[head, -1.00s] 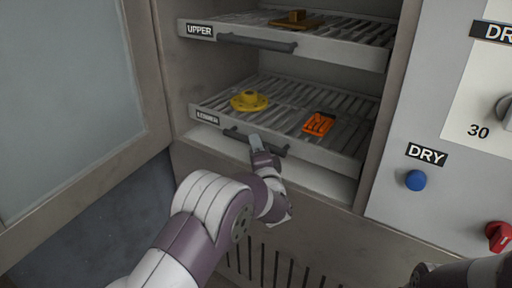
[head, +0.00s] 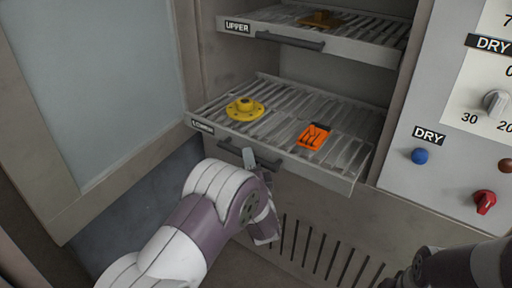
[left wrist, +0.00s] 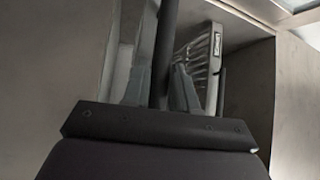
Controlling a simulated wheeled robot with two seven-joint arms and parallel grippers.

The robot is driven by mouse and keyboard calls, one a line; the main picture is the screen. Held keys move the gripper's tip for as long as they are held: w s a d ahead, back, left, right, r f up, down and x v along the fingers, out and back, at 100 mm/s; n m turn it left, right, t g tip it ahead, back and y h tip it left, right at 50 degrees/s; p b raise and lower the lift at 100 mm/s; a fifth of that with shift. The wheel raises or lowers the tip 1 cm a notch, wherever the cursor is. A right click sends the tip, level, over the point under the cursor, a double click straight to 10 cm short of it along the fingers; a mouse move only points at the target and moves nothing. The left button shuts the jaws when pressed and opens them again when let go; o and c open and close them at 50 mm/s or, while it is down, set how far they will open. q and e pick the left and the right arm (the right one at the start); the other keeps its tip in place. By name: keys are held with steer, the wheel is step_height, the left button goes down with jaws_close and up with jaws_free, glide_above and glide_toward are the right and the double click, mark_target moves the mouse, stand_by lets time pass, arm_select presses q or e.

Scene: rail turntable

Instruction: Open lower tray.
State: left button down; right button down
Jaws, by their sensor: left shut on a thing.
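The lower tray (head: 357,172) is a slatted grey rack with a label reading LOWER, and it stands pulled out past the cabinet front in the head view. My left gripper (head: 250,158) is shut on the dark bar handle (head: 232,148) at the tray's front. In the left wrist view the handle (left wrist: 167,50) runs between the two fingers of the left gripper (left wrist: 160,85). A yellow flanged part (head: 244,109) and an orange part (head: 313,136) lie on the tray. My right gripper does not show; only part of that arm is at the lower right.
The upper tray (head: 345,47) sits above inside the cabinet, with a brown part (head: 320,19) on it. An open door (head: 95,100) with a pane stands at the left. A control panel with a blue button (head: 419,156), a dial (head: 495,100) and a red knob (head: 484,201) is at the right.

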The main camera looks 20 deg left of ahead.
arm_select(q)
steer(key=shift+s+a+p, duration=0.2)
steer(key=shift+s+a, duration=0.05)
steer(key=shift+s, duration=0.5)
steer(key=shift+s+a+p, duration=0.25)
steer(key=shift+s+a, duration=0.05)
steer(key=shift+s, duration=0.4)
steer(key=shift+s+a+p, duration=0.2)
steer(key=shift+s+a, duration=0.05)
steer(key=shift+s, duration=0.5)
steer(key=c, duration=1)
jaws_free()
steer(key=p+v, duration=0.1)
steer(key=v, duration=1.1)
steer(key=shift+s+d+p, duration=0.15)
steer(key=shift+s+p, duration=0.15)
